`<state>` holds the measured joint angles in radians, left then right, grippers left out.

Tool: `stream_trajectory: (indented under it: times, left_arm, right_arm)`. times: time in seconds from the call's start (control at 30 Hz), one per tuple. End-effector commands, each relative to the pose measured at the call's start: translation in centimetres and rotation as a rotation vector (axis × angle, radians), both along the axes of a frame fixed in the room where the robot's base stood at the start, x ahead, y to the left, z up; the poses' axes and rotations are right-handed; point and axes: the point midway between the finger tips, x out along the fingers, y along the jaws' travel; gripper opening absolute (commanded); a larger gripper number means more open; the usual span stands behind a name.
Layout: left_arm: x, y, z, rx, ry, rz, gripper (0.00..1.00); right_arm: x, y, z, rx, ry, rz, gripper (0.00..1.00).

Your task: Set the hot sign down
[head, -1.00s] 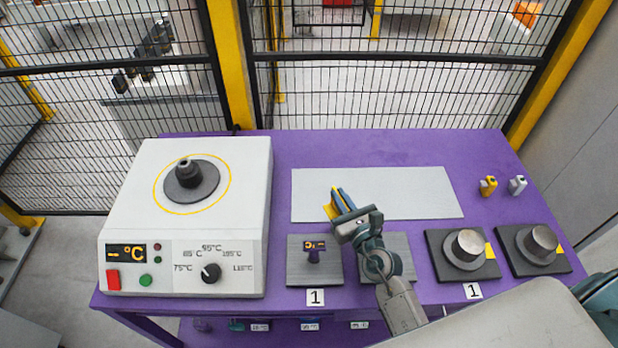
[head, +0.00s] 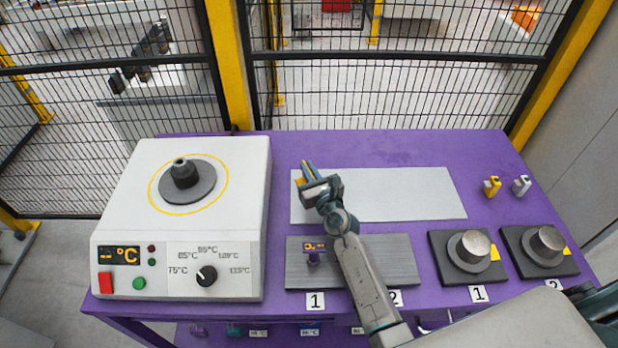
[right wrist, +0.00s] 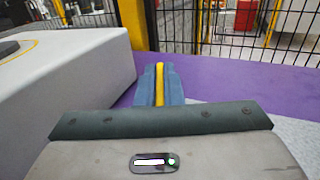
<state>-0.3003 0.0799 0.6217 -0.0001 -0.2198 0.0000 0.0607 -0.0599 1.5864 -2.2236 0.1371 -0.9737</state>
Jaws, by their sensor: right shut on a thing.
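My right gripper (head: 306,172) is shut on the hot sign (head: 301,176), a thin yellow piece mostly hidden between the fingers. In the right wrist view the sign (right wrist: 159,84) shows as a narrow yellow strip between the two blue fingers. The gripper is over the left end of the light grey plate (head: 400,192), close to the right side of the white heater (head: 140,215). I cannot tell whether the sign touches the plate. My left gripper is out of view.
Metal cylinders on dark bases (head: 475,246) and small yellow and white pieces are at the right. The purple table (head: 380,148) is clear behind the plate.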

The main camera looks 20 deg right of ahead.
Motion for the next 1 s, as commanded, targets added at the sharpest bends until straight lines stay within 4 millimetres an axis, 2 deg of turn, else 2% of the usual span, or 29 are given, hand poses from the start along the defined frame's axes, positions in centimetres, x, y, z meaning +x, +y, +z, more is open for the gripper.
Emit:
stream_trajectory:
  times: [0.03, 0.07, 0.47, 0.5, 0.6, 0.93, 1.0]
  left_arm:
    - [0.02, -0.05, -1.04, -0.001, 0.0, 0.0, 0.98]
    - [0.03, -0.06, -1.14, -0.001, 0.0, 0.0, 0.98]
    - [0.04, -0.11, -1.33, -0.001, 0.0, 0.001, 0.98]
    - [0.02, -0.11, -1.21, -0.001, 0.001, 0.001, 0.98]
    - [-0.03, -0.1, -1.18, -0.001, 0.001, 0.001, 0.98]
    - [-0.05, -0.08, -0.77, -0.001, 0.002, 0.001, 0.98]
    - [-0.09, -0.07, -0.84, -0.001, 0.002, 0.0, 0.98]
  right_arm:
    - [0.01, -0.01, -1.06, 0.0, -0.001, 0.0, 0.0]
    - [0.01, -0.02, -1.18, 0.0, -0.001, 0.0, 0.0]
    - [-0.01, -0.03, -1.44, 0.0, -0.001, -0.001, 0.0]
    - [-0.02, -0.03, -1.3, 0.0, -0.001, -0.001, 0.13]
    - [-0.02, -0.03, -1.28, 0.0, -0.001, 0.0, 0.29]
    - [-0.01, -0.03, -0.8, 0.0, -0.001, 0.0, 0.29]
    - [-0.73, -0.1, -1.02, 0.0, 0.001, 0.0, 0.29]
